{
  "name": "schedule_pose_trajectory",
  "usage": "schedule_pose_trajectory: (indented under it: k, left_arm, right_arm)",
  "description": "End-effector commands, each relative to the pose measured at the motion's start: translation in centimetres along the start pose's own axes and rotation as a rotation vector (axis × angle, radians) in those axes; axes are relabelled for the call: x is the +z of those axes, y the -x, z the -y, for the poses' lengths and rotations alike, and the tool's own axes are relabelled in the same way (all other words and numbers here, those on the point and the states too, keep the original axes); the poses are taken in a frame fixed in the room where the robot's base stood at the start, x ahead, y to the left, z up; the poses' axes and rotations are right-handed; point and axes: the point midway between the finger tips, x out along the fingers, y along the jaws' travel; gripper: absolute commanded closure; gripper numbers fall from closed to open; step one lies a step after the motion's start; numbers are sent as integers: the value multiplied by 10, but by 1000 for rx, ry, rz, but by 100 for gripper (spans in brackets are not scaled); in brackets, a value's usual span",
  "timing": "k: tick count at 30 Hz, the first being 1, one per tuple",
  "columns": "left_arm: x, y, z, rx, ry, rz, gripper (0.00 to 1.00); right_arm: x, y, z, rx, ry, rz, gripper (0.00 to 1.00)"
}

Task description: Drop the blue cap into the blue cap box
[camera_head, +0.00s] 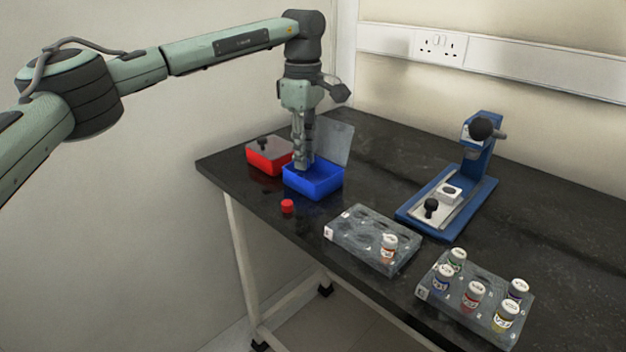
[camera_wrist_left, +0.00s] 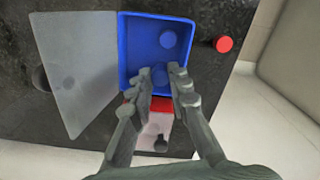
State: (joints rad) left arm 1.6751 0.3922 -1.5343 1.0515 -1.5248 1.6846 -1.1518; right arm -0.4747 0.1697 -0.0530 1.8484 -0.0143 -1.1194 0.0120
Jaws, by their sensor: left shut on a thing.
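The blue cap box (camera_head: 325,187) stands open near the table's left edge, with its clear lid (camera_head: 334,140) raised behind it. My left gripper (camera_head: 306,165) points down at the box, with its fingertips at its opening. In the left wrist view, the gripper (camera_wrist_left: 161,77) is shut on a blue cap (camera_wrist_left: 159,77) that shows between its fingertips against the blue inside of the box (camera_wrist_left: 132,50). The head view hides the held cap. My right gripper is not in view.
A red box (camera_head: 268,160) with its lid shut stands beside the blue box. A loose red cap (camera_head: 287,206) lies in front. Two grey racks (camera_head: 345,245) (camera_head: 440,300) hold vials, and a blue press (camera_head: 480,160) stands to the right.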

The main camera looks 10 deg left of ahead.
Motion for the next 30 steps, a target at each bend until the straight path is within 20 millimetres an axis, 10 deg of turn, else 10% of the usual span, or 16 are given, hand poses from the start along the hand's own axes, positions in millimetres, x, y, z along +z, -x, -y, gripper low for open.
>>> schedule_pose_trajectory:
  k: [7,19,30]
  left_arm:
    - [0,0,0,0,0,0,58]
    - [0,8,0,2,0,0,58]
    - [0,82,-1,3,1,0,58]
  right_arm:
    - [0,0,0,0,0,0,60]
    - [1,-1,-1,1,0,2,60]
    - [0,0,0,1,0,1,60]
